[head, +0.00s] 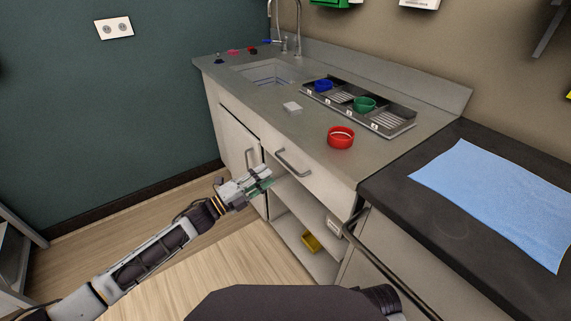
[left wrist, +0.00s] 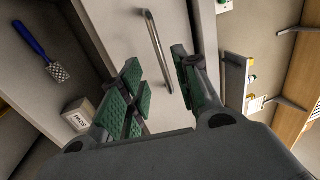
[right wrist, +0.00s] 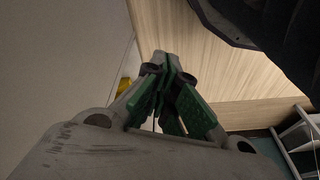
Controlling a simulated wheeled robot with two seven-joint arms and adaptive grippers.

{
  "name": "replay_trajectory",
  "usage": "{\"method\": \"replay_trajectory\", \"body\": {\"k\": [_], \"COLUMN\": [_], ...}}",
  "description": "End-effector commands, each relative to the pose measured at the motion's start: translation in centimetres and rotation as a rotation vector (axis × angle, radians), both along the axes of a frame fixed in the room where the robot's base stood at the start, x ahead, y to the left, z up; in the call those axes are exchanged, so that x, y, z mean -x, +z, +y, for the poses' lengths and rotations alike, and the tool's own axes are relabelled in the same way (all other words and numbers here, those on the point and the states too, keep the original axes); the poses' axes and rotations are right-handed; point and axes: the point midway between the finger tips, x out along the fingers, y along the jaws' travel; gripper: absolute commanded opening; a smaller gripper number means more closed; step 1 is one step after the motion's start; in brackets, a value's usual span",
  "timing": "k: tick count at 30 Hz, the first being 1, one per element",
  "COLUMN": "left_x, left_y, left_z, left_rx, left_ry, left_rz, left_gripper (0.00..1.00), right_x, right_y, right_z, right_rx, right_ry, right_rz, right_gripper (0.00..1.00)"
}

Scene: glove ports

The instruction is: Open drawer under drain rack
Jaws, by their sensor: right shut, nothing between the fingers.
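The drain rack (head: 398,127) is a dark metal tray on the counter, with a blue cup (head: 323,86) and a green cup (head: 364,104) in it. Below the counter is a pale drawer front (head: 318,183) with a grey bar handle (head: 293,164); it looks closed. My left gripper (head: 266,177) is open and empty, just left of and below the handle. In the left wrist view (left wrist: 158,75) its green-padded fingers are spread, with the handle (left wrist: 156,42) ahead, in line with the gap. My right gripper (right wrist: 165,62) is shut and empty in the right wrist view, low near the floor.
A red bowl (head: 341,137) and a white block (head: 292,107) stand on the counter (head: 250,100). Under the drawer is an open shelf with a yellow item (head: 311,242). A cabinet door (head: 238,146) is left of it. A dark worktop (head: 400,205) with a blue cloth (head: 500,195) stands right.

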Motion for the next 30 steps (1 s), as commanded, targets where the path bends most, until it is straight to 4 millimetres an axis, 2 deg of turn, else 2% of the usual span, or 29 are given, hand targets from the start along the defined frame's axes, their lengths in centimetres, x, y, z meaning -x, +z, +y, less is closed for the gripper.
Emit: {"method": "replay_trajectory", "body": {"k": [21, 30], "left_x": [-3.7, -4.9], "left_y": [1.2, 1.5], "left_z": [-5.2, -6.8], "left_rx": [0.000, 0.000], "left_ry": [-0.001, 0.000], "left_rz": [-0.002, 0.000], "left_gripper": [0.32, 0.32], "right_x": [-0.1, 0.2], "right_y": [1.3, 1.8], "right_z": [0.2, 0.3], "right_rx": [-0.011, -0.016], "right_ry": [0.004, 0.004], "right_rz": [-0.024, -0.029], "right_gripper": [0.00, 0.00]}}
